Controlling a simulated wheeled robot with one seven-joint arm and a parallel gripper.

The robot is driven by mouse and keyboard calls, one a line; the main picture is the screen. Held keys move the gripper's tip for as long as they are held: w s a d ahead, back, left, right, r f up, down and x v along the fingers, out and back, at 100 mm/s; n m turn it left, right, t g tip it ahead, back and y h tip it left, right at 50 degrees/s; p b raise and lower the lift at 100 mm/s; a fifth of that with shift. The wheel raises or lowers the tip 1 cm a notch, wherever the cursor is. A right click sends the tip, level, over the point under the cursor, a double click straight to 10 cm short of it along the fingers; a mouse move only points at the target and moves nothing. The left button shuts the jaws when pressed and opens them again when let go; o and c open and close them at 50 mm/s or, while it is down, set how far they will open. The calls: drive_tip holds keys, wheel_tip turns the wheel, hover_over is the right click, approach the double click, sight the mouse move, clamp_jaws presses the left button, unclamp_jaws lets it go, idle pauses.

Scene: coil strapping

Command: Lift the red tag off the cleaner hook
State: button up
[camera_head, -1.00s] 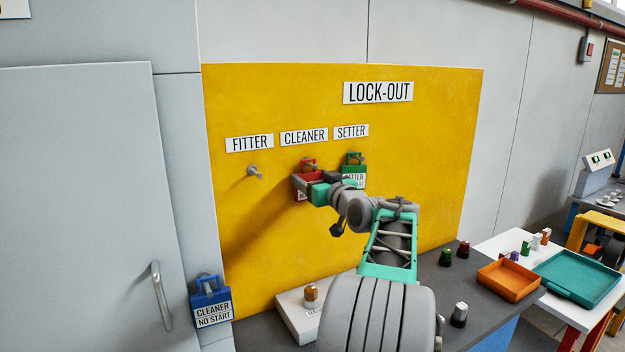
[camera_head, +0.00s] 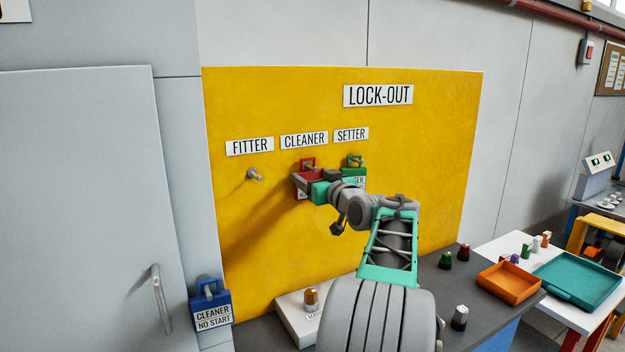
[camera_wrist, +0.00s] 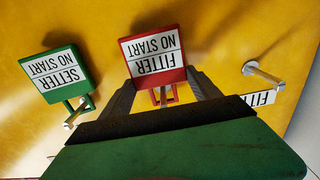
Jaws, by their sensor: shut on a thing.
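The red tag (camera_head: 311,176) is at the hook under the CLEANER label (camera_head: 304,139) on the yellow board. In the wrist view the red tag (camera_wrist: 155,62) shows upside down and reads FITTER NO START. My gripper (camera_wrist: 160,82) is shut on the red tag, one finger at each side. In the head view my gripper (camera_head: 313,186) covers most of the tag's face. The tag's red loop stands above the gripper, with a grey bit of hook showing within it. I cannot tell whether the loop is clear of the hook tip.
A green SETTER tag (camera_wrist: 66,75) hangs close beside, on the setter hook. The fitter hook (camera_head: 254,174) is bare. A blue CLEANER tag (camera_head: 211,304) hangs low at the left. A bench with a white box (camera_head: 293,317) lies below the board.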

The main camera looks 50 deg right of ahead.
drive_tip(key=shift+s, duration=0.15)
drive_tip(key=shift+r+b+v, duration=0.2)
drive_tip(key=shift+b+v, duration=0.65)
drive_tip(key=shift+v, duration=0.5)
drive_tip(key=shift+r+b+v, duration=0.2)
drive_tip(key=shift+b+v, duration=0.65)
drive_tip(key=shift+v, duration=0.55)
drive_tip(key=b+v, duration=0.3)
drive_tip(key=v, duration=0.3)
